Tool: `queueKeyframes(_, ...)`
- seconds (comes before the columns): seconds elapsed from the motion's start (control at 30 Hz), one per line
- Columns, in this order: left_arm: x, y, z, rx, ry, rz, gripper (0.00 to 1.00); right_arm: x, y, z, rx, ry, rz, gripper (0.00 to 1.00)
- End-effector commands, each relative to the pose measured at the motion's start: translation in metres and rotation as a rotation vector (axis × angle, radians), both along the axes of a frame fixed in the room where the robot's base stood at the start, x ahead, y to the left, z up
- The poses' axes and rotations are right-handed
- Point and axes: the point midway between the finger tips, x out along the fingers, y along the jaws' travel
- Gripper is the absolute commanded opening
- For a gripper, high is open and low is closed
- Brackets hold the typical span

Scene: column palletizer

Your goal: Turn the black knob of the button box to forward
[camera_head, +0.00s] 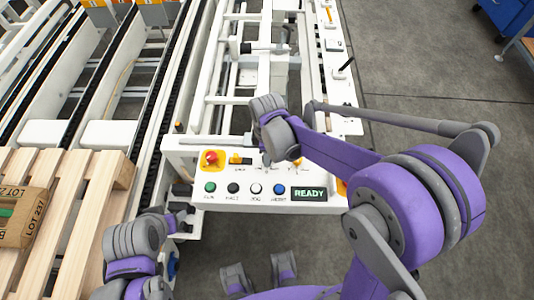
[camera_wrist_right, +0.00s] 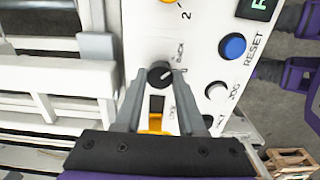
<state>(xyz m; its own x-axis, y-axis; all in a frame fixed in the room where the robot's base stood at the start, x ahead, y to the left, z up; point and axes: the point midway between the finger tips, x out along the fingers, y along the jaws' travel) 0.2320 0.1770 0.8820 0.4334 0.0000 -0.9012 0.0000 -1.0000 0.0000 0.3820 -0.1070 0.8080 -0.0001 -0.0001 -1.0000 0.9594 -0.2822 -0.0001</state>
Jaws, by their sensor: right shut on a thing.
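The button box (camera_head: 240,203) is a white panel at the front end of the machine in the head view. Its black knob (camera_wrist_right: 159,73) shows in the wrist view, with a pale pointer line on its face that points right and slightly down in that picture. The word BACK is printed beside it. My right gripper (camera_wrist_right: 157,84) is shut on the knob, one finger on each side. In the head view my right wrist hides most of the knob area. My left arm shows at the lower left; its gripper is not visible.
The panel carries a red emergency button (camera_head: 211,157), green (camera_head: 210,187), black (camera_head: 233,187), white (camera_head: 256,188) and blue (camera_head: 279,188) buttons, and a READY display (camera_head: 309,194). Grey floor is open at right.

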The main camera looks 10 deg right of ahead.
Motion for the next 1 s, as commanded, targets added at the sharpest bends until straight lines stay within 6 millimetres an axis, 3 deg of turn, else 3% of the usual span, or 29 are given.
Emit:
queueKeyframes(0.37,-0.001,0.000,-0.006,0.000,0.002,0.000,0.62,0.000,0.000,0.000,0.000,0.000,-0.163,0.00)
queueKeyframes(1.0,-0.003,0.000,-0.019,0.000,0.007,0.000,0.62,0.000,0.000,0.000,0.000,-0.001,-0.758,0.00)
